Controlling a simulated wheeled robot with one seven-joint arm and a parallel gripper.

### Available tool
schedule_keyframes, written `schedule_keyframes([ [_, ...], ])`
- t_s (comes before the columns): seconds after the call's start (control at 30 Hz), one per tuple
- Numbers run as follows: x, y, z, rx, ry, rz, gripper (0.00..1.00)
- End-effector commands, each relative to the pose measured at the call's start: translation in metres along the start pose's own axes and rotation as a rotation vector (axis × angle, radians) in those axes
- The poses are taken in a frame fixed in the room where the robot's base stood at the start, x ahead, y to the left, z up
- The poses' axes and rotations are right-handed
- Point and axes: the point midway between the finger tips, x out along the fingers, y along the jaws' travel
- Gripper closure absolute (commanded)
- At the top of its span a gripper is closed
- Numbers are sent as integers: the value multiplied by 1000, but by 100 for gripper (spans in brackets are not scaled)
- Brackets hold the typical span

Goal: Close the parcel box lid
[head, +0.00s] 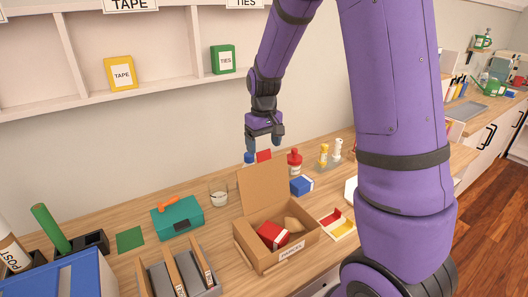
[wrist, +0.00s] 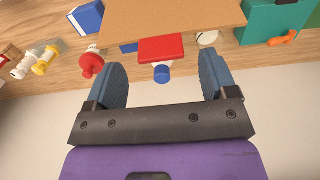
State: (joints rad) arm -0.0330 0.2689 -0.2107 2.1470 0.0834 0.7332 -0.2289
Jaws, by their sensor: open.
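The parcel box (head: 262,258) is an open brown carton with a front label, near the counter's front edge in the head view. Its lid (head: 264,187) stands up from the back edge of the box. In the wrist view the lid (wrist: 180,15) is a brown panel along the top edge. My gripper (head: 264,145) points down above and behind the lid, apart from it. Its two fingers are spread with nothing held in the wrist view (wrist: 163,62). A red item (head: 272,234) and a tan item lie inside the box.
Behind the lid are a red item with a blue cap (wrist: 162,74) and a red bottle (head: 294,162). A glass (head: 218,192) and a teal box (head: 178,217) stand left. A grey divider rack (head: 205,291) stands front left.

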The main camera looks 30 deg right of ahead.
Motion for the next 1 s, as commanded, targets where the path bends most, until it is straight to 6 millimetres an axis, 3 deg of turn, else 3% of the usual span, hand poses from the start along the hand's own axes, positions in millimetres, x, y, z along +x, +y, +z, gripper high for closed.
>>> schedule_keyframes([
  [0.23,26,0,0,1,-2,0,21],
  [0.6,30,0,0,1,0,0,21],
  [0.9,30,0,0,0,0,0,90],
  [1.0,30,0,0,0,2,0,90],
])
